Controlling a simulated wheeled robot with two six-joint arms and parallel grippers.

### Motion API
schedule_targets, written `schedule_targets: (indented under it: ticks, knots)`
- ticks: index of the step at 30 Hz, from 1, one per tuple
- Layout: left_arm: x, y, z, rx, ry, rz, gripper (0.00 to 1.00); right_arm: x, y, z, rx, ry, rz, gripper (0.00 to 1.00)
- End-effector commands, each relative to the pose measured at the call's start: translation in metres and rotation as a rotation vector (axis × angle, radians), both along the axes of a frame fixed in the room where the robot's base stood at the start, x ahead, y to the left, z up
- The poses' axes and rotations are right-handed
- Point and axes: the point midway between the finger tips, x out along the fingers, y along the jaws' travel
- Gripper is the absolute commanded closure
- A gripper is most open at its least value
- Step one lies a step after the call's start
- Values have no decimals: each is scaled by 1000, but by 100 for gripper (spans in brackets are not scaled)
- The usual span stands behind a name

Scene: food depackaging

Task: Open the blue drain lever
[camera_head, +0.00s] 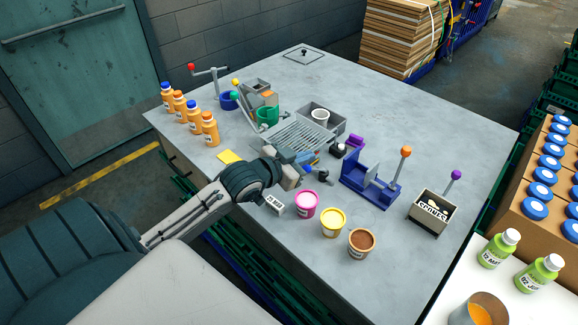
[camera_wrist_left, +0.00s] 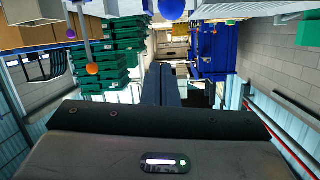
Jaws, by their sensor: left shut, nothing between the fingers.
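My left gripper (camera_head: 308,158) reaches in over the table at the front edge of the grey slotted drain tray (camera_head: 297,133). Its two dark fingers (camera_wrist_left: 161,85) are together and empty in the left wrist view. A blue ball knob (camera_wrist_left: 171,8) shows at the top edge of the left wrist view, just beyond and above the fingertips, apart from them in the picture. I take it for the knob of the blue drain lever. In the head view the lever is not clearly told apart from the gripper, which covers that spot. My right gripper is not in view.
A blue press with an orange-knobbed lever (camera_head: 384,193) stands right of the gripper. Pink (camera_head: 307,204), yellow (camera_head: 333,222) and brown (camera_head: 361,242) cups stand in front. A labelled box (camera_head: 432,210) with a purple knob is at the right. Orange bottles (camera_head: 209,129) line the left edge.

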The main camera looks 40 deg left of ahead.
Motion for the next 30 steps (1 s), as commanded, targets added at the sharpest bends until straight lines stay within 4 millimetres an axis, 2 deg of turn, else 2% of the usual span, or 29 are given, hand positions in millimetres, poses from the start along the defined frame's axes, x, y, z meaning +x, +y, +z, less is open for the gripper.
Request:
schedule_targets:
  ticks: [5, 12, 18, 26, 30]
  knots:
    - [-27, 5, 2, 8, 4, -2, 100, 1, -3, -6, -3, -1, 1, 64]
    - [-52, 10, 8, 5, 2, -1, 100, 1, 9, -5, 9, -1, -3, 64]
    - [-61, 11, 10, 1, 0, -1, 100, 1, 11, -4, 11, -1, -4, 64]
    - [-63, 11, 10, -1, 1, -1, 100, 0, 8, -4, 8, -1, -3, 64]
    - [-71, 12, -6, 5, 46, 44, 100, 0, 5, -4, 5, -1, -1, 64]
